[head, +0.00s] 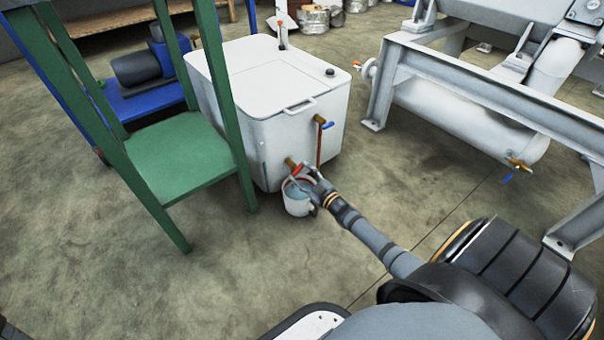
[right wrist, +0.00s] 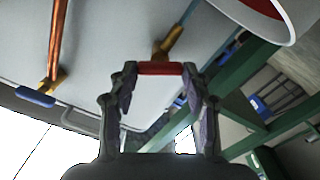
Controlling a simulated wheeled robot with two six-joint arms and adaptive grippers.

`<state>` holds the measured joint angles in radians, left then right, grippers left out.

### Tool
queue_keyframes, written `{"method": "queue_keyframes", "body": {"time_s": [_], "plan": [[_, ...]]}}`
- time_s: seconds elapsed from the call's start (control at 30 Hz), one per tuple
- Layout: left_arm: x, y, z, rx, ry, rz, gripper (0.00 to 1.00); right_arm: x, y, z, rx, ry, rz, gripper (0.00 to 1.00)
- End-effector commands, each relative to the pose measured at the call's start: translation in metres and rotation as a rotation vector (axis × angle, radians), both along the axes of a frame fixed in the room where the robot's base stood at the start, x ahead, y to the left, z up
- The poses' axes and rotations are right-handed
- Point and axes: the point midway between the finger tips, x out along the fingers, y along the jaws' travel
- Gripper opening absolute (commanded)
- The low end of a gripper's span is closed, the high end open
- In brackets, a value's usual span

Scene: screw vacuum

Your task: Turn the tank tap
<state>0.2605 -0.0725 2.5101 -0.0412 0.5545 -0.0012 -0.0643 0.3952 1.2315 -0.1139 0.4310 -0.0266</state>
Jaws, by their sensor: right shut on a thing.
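The white tank (head: 270,120) stands on the floor in the middle of the head view. A brass tap (head: 290,163) with a red handle (head: 297,170) sticks out low on its front. My right gripper (head: 305,180) is at this tap. In the right wrist view my right gripper (right wrist: 160,75) has its fingers on both sides of the red handle (right wrist: 160,68), shut on it. The brass tap body (right wrist: 170,42) shows just beyond the handle. A white bucket (head: 297,204) stands below the tap, partly hidden by my gripper. My left gripper is not in view.
A second tap with a blue handle (head: 327,125) and a copper pipe (head: 319,145) is to the right on the tank. A green stand (head: 180,155) is close at left. A grey metal frame (head: 480,75) stands at right. The floor in front is clear.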

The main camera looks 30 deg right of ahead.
Motion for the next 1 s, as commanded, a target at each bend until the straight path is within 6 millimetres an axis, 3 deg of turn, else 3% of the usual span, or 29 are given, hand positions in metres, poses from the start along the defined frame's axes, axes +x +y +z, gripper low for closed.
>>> {"method": "queue_keyframes", "body": {"time_s": [0.2, 0.23, 0.37, 0.73, 0.87, 1.0], "plan": [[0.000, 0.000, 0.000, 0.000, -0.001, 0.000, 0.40, 0.000, 0.001, -0.001, 0.001, 0.001, 0.001, 0.17], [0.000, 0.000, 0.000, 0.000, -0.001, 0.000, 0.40, 0.000, 0.001, -0.001, 0.001, 0.001, 0.001, 0.53], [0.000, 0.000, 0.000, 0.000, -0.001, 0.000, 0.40, 0.000, 0.000, 0.000, 0.001, 0.001, 0.001, 0.70], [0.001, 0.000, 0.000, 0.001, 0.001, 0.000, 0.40, -0.005, 0.000, -0.001, 0.000, 0.001, 0.000, 0.72], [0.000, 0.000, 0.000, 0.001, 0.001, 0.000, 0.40, -0.028, -0.002, -0.002, -0.001, 0.005, 0.003, 0.72], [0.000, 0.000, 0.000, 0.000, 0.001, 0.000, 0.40, -0.063, -0.004, -0.002, 0.000, 0.004, 0.003, 0.72]]}}
